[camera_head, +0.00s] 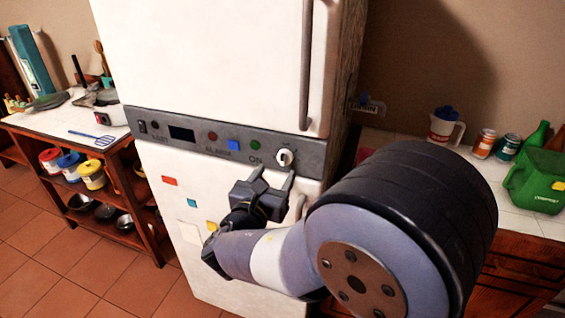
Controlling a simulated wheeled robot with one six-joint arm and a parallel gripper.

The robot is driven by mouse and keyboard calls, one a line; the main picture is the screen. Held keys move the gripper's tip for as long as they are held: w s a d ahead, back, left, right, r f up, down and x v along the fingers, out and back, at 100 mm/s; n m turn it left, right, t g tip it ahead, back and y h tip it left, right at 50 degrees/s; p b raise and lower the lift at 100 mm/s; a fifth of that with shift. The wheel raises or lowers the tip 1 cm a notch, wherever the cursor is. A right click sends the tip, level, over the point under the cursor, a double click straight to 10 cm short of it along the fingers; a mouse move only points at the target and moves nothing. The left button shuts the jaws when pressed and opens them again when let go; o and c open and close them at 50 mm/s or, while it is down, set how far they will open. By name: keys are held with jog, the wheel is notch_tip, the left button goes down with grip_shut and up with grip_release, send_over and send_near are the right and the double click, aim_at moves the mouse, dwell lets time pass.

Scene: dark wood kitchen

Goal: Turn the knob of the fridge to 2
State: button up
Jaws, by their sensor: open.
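The white fridge (215,60) stands in the middle of the head view, with a grey control panel (182,133) across it. The white knob (285,157) sits at the panel's right end, right of a green light and the word ON. The number it points to is too small to read. My gripper (273,172) is open just below and in front of the panel. Its two fingertips point up toward the panel, one close beneath the knob and the other to its left. I cannot tell whether a finger touches the knob.
A long vertical handle (307,65) stands above the panel. A shelf table (118,150) with jars and a blue spatula is at left. The tiled floor at lower left is clear.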

aim_at(282, 164)
jog(key=x, duration=0.5)
jog(key=shift+p, duration=0.3)
jog(key=shift+c, duration=0.4)
jog(key=shift+s, duration=0.1)
jog(key=c, duration=0.9)
jog(key=shift+o, duration=0.2)
jog(key=shift+f+b, duration=0.1)
jog(key=shift+b, duration=0.3)
